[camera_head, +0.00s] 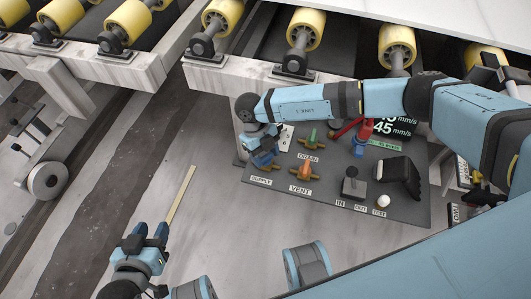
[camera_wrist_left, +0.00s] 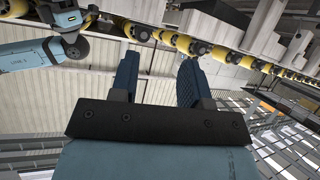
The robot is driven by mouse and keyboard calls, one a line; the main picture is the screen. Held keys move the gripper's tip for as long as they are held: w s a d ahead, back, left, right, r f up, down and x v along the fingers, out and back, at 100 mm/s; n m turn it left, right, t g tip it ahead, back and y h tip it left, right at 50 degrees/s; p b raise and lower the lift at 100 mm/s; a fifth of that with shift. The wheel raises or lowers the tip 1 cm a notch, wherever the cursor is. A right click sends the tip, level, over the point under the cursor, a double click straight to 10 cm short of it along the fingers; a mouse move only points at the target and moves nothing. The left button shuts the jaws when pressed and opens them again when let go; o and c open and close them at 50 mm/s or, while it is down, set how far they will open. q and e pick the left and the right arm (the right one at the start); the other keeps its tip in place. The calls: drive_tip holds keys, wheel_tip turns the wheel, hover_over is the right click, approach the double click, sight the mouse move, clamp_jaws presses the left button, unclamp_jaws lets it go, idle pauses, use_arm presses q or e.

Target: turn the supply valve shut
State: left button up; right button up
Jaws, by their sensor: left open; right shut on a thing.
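The supply valve (camera_head: 263,167) sits at the left end of the dark panel, above the SUPPLY label (camera_head: 261,181). Its brass body shows at the edge of my right gripper (camera_head: 262,157), which comes down over it. The right gripper is shut on the valve's handle, which the fingers mostly hide, so its angle cannot be told. My left gripper (camera_head: 150,238) is in the lower left, away from the panel. It is open, and the left wrist view shows its two blue fingers (camera_wrist_left: 156,82) apart with nothing held between them.
The panel (camera_head: 400,213) also holds an orange-handled vent valve (camera_head: 305,171), a green-handled drain valve (camera_head: 313,136), a red-handled part (camera_head: 365,129) and a display (camera_head: 393,128). A pale stick (camera_head: 181,194) lies ahead of the left gripper. Yellow rollers (camera_head: 309,28) line the back.

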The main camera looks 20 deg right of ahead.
drive_tip(key=n+t+h, duration=0.1)
drive_tip(key=n, duration=0.2)
drive_tip(key=n+h, duration=0.1)
drive_tip(key=n, duration=0.3)
drive_tip(key=shift+t+b, duration=0.35)
drive_tip(key=shift+t, duration=0.05)
idle(0.3)
drive_tip(key=o, duration=0.9)
drive_tip(key=shift+a, duration=0.1)
drive_tip(key=p+v, duration=0.2)
drive_tip(key=v, duration=1.2)
